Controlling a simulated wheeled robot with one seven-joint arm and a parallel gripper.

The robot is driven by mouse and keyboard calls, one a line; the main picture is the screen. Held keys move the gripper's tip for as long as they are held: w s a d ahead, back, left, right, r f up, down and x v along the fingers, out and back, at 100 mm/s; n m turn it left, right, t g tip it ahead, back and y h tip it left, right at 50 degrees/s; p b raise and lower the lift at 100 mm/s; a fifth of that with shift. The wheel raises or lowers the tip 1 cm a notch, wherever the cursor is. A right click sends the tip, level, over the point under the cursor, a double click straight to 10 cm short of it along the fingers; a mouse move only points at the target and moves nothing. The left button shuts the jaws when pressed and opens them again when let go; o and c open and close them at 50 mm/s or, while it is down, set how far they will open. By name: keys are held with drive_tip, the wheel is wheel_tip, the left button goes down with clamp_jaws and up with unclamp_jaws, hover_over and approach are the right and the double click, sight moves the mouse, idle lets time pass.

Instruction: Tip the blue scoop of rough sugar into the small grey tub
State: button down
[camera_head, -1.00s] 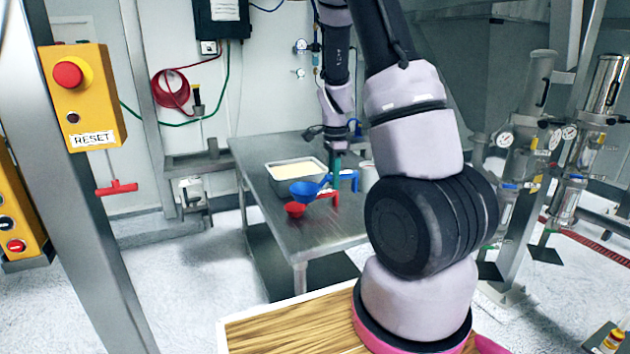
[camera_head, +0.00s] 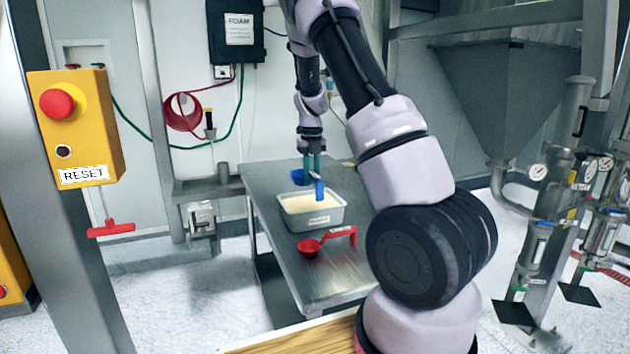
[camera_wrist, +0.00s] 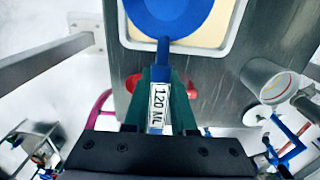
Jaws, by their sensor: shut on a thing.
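My gripper (camera_head: 314,162) has green fingers shut on the handle of the blue scoop (camera_head: 320,189), which hangs upright in the head view. The scoop's round blue bowl (camera_head: 298,177) is at the tray's far side. In the wrist view the bowl (camera_wrist: 165,15) lies in front of the pale contents of a rectangular tray, and its handle is marked "120 ML" (camera_wrist: 158,108). I cannot tell whether sugar is in it. A small round grey tub (camera_wrist: 262,78) stands to the right in the wrist view; my arm seems to hide it in the head view.
The labelled grey tray (camera_head: 316,222) of pale powder stands on the steel table (camera_head: 335,285). A red scoop (camera_head: 308,248) lies in front of it. The table's near end is clear. A yellow reset box (camera_head: 85,125) is at left; a hopper and gauges are at right.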

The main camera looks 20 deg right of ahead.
drive_tip(key=shift+f, duration=4.95)
drive_tip(key=shift+d, duration=3.05)
drive_tip(key=a+r, duration=0.4)
drive_tip(key=r, duration=0.3)
drive_tip(key=shift+a+r, duration=0.15)
drive_tip(key=shift+r, duration=0.15)
drive_tip(key=shift+d+f+y, duration=0.15)
drive_tip(key=shift+d+y, duration=0.35)
drive_tip(key=shift+y, duration=0.5)
drive_tip(key=shift+d+f+y, duration=0.1)
drive_tip(key=shift+d+y, duration=0.35)
drive_tip(key=shift+y, duration=0.55)
drive_tip(key=shift+d+f+y, duration=0.15)
drive_tip(key=shift+d+y, duration=0.35)
drive_tip(key=shift+y, duration=0.5)
